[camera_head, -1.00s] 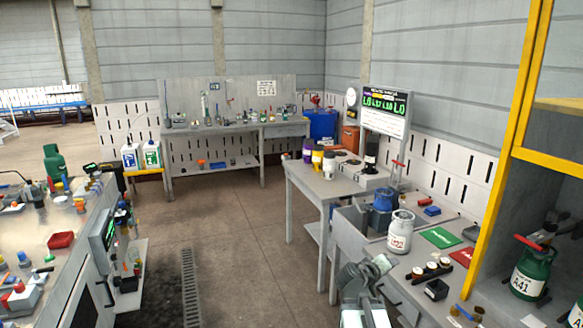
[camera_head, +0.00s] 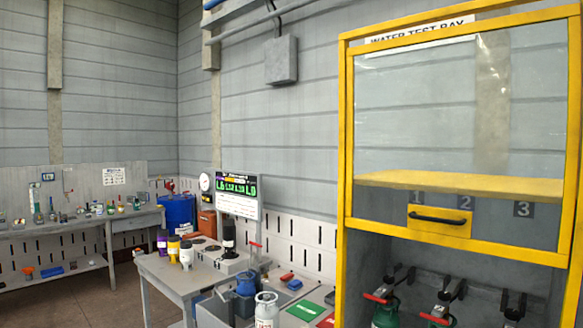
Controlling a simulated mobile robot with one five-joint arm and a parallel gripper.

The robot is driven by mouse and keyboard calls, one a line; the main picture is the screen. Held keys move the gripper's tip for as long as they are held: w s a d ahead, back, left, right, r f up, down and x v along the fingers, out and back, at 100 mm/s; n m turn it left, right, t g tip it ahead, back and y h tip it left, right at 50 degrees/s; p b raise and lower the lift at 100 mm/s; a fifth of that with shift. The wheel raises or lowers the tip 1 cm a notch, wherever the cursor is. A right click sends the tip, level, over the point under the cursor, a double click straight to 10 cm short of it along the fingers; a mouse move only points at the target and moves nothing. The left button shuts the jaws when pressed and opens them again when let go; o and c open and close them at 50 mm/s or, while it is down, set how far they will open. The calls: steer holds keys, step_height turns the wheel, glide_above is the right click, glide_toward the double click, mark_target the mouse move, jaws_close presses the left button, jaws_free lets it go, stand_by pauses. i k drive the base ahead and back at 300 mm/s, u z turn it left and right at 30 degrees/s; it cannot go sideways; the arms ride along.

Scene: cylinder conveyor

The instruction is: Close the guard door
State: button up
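The guard door (camera_head: 455,215) is a yellow-framed clear panel on the yellow-framed water test bay at the right. It is raised, covering the upper part of the bay, and the lower part stands open. Its black bar handle (camera_head: 438,218) sits on a yellow plate at the door's lower edge. Under the door, a green cylinder (camera_head: 385,314) with a red-handled clamp (camera_head: 380,295) and other clamps show inside the bay. My gripper is not in view.
A grey bench (camera_head: 160,274) with bottles, a scale and a lit display (camera_head: 237,185) stands left of the bay. A white cylinder (camera_head: 267,310) stands at the bottom. A back bench (camera_head: 85,222) is far left, with open floor before it.

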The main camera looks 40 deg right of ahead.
mark_target(445, 227)
steer(key=z, duration=2.85)
steer(key=k, duration=1.4)
steer(key=u, duration=1.4)
steer(key=i, duration=1.05)
steer(key=z, duration=0.05)
